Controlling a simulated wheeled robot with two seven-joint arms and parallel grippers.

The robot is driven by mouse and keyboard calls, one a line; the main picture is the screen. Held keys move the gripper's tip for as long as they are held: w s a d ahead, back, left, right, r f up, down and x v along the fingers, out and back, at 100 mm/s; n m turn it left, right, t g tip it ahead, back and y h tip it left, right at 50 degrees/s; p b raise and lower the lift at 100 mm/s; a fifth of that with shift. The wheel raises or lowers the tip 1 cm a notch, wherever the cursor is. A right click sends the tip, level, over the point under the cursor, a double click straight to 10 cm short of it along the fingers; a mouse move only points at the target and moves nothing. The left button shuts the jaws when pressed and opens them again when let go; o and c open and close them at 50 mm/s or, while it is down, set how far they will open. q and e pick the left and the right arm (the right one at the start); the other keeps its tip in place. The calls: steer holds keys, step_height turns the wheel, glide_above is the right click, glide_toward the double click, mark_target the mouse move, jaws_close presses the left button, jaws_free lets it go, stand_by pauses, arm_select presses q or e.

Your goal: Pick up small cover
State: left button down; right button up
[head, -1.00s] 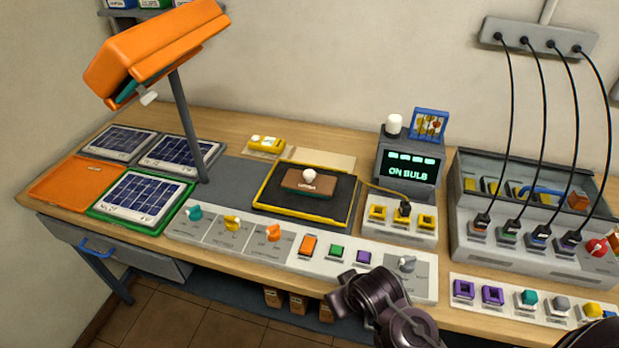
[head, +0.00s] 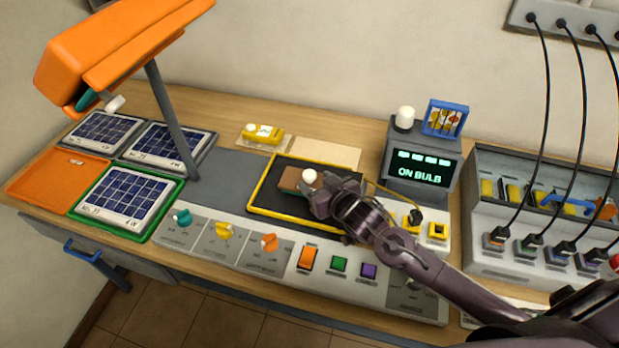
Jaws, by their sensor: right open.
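A small brown cover (head: 291,180) with a white round knob (head: 309,176) on top lies on a black mat with a yellow rim (head: 256,199). My right gripper (head: 313,192) is at the right side of the cover, beside the knob, and hides the cover's right part. It is open. I cannot tell whether its fingers touch the cover. My left gripper is not in view.
A control strip with knobs and buttons (head: 340,264) runs along the bench front. An orange lamp (head: 120,45) on a post stands left. A display box (head: 421,167) and a unit with black cables (head: 515,257) stand right. Solar panels (head: 130,195) lie at the left.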

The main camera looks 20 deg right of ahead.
mark_target(312, 176)
steer(key=p+x, duration=0.1)
steer(key=x, duration=0.2)
steer(key=shift+w+d+r+p, duration=0.15)
steer(key=shift+w+r+p, duration=0.1)
steer(key=shift+p, duration=0.15)
steer(key=shift+w+f, duration=0.7)
steer(key=shift+w, duration=0.25)
steer(key=shift+a, duration=0.25)
steer(key=shift+d, duration=0.1)
steer(key=c, duration=0.5)
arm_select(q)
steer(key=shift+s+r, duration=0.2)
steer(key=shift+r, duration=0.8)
arm_select(e)
steer(key=c, duration=0.5)
